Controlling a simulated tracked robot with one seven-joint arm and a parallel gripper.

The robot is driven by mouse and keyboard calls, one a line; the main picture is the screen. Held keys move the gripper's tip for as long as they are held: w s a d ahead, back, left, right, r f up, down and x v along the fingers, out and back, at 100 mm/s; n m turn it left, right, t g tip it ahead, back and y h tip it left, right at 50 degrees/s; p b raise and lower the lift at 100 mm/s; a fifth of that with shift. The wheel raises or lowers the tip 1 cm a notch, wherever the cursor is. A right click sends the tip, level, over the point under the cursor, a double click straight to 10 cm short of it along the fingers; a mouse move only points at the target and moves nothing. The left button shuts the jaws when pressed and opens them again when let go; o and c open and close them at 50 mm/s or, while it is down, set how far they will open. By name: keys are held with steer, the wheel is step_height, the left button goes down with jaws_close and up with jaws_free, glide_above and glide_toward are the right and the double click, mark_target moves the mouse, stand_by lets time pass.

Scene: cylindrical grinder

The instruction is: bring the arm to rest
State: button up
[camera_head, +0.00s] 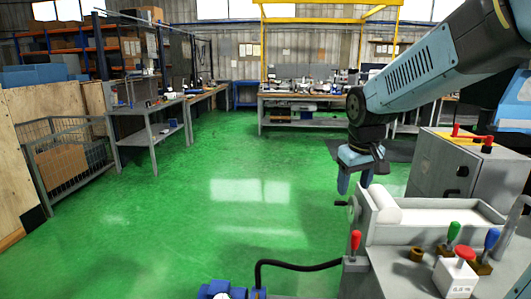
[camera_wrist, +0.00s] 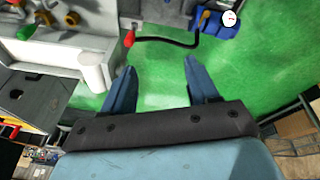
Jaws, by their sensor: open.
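My gripper (camera_head: 356,181) hangs at the end of my blue-grey arm in the right half of the head view, fingers pointing down. It is beside the left end of the grinder (camera_head: 385,232) and above the green floor. In the wrist view the two blue fingers of my gripper (camera_wrist: 155,88) are apart, with only green floor between them. It holds nothing. The grinder's red-knobbed lever (camera_wrist: 129,38) and black hose (camera_wrist: 170,42) lie beyond the fingertips in the wrist view.
The grinder has a red button (camera_head: 465,254) and coloured levers. A grey cabinet (camera_head: 445,170) stands behind it. A wire cage (camera_head: 70,165) and workbench (camera_head: 150,115) are at left, another bench (camera_head: 300,97) at the back. The green floor (camera_head: 230,170) between is clear.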

steer(key=s+r+m+t, duration=0.1)
steer(key=s+r, duration=0.1)
steer(key=s, duration=0.6)
steer(key=s+d+r+m+t, duration=0.1)
steer(key=s+r+m, duration=0.1)
steer(key=s, duration=0.7)
steer(key=shift+d+y, duration=0.25)
steer(key=shift+y, duration=0.05)
steer(key=shift+s, duration=0.1)
steer(key=shift+c, duration=0.2)
